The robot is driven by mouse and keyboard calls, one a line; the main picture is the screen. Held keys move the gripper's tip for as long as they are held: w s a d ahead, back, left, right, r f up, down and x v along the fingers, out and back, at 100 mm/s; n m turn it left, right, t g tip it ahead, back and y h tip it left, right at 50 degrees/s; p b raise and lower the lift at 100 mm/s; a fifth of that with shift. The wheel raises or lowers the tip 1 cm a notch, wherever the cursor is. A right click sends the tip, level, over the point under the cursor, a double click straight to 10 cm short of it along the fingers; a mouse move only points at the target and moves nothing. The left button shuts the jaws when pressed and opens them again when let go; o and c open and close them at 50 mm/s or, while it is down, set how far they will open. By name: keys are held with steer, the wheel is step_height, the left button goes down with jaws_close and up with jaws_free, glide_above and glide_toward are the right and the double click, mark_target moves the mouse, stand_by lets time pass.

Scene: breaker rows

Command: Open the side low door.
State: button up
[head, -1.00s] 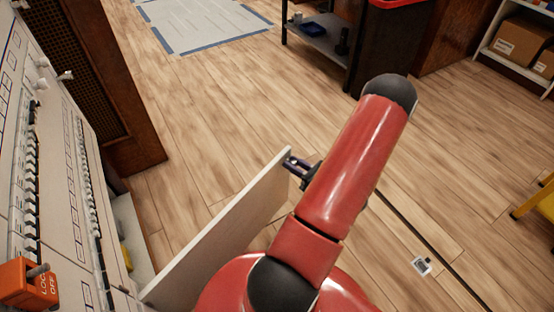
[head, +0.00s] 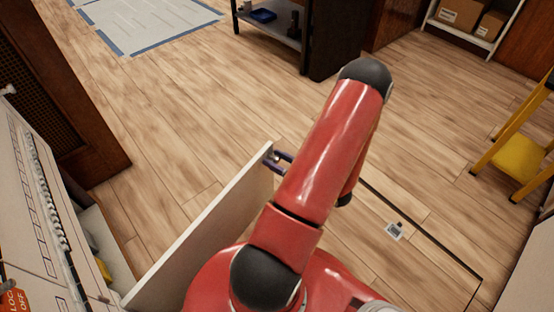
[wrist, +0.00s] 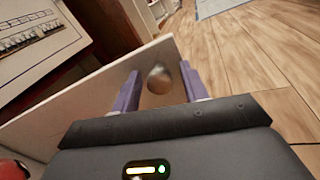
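The low door (head: 205,225) is a pale panel, swung out from the cabinet side and standing well open over the floor. It also shows in the wrist view (wrist: 90,105). A round metal knob (wrist: 158,79) sits on its face near the free edge. My gripper (wrist: 158,88) has its two purple fingers on either side of the knob, with a visible gap at each side. In the head view my gripper (head: 276,159) is at the door's free edge, partly hidden behind my red arm.
The breaker panel (head: 40,215) is at the left, with an orange lockout tag (head: 14,302) at the lower left. A dark wooden cabinet (head: 85,130) stands behind it. A yellow stool (head: 520,155) is at the right. The wooden floor beyond the door is clear.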

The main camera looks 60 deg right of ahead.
steer(key=s, duration=0.7)
steer(key=shift+s+a, duration=0.15)
steer(key=shift+s, duration=0.25)
stand_by(0.5)
